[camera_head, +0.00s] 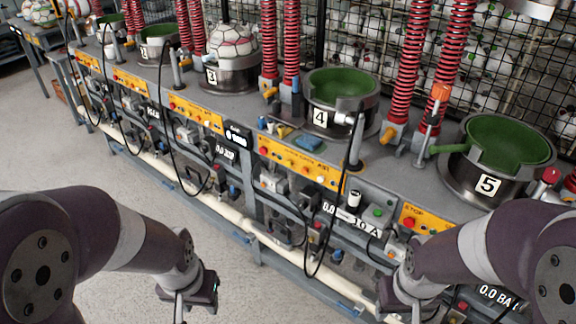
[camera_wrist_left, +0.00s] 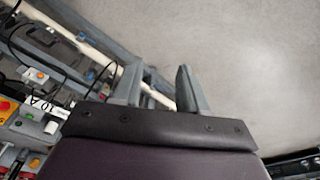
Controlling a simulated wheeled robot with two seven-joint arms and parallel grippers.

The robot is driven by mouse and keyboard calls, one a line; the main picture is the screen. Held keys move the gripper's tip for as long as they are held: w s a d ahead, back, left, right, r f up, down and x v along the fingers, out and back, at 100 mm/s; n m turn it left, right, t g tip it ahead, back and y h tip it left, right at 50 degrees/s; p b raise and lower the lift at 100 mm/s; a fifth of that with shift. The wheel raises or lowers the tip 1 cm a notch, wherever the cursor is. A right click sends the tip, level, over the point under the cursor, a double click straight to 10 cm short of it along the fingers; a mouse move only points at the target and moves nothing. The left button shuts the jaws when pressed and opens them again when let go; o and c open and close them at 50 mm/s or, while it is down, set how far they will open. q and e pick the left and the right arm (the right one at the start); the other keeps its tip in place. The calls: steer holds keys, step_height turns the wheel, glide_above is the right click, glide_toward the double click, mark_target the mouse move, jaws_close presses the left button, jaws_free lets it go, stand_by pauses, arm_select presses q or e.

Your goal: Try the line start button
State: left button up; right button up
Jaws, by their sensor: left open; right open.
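A small green button (camera_head: 378,212) sits on a grey panel at the bench front, beside a white-topped knob (camera_head: 354,198) and above the "10 A" label. I cannot read whether it is marked as the line start button. A green button also shows at the left of the left wrist view (camera_wrist_left: 28,117). My left gripper (camera_head: 190,304) is at the lower left, over the floor in front of the bench, apart from the panels. It is open and empty. My right gripper (camera_head: 408,304) is at the lower right, in front of the bench and below the green button. It is open.
A yellow panel with a red stop button (camera_head: 408,223) lies right of the green button. Numbered pots, including pot 4 (camera_head: 325,118) and pot 5 (camera_head: 487,186), stand on the bench. A black cable (camera_head: 338,205) hangs down the front. The floor (camera_head: 130,210) at left is clear.

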arm_select(q)
jaws_close()
stand_by(1.5)
